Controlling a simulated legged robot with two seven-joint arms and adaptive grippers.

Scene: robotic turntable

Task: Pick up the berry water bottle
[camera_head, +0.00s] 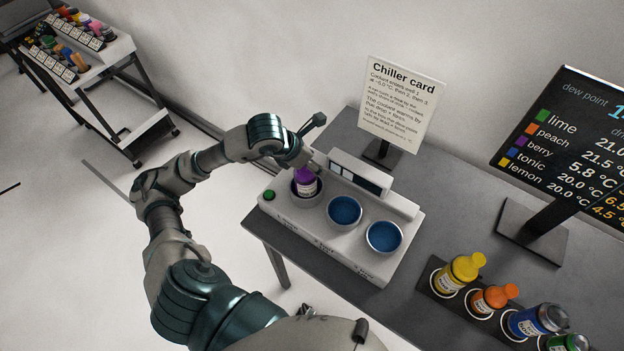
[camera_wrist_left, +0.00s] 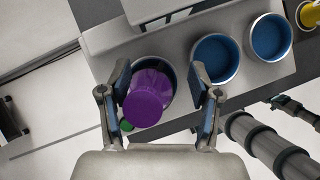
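The berry water bottle (camera_head: 306,176) is purple with a white label and stands in the leftmost well of the chiller (camera_head: 400,268). In the left wrist view the purple bottle (camera_wrist_left: 148,98) shows from above, between the two fingers. My left gripper (camera_wrist_left: 161,78) is open around the bottle's upper part. The left finger is close to the bottle or touching it; there is a clear gap to the right finger. In the head view my left gripper (camera_head: 304,166) is over the bottle and partly hides its top. My right gripper is not in view.
The other two chiller wells, the middle well (camera_head: 345,211) and right well (camera_head: 384,237), are blue inside and empty. A chiller card (camera_head: 400,100) stands behind. A rack (camera_head: 428,277) of several bottles is at the lower right, below a dew point screen (camera_head: 570,140).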

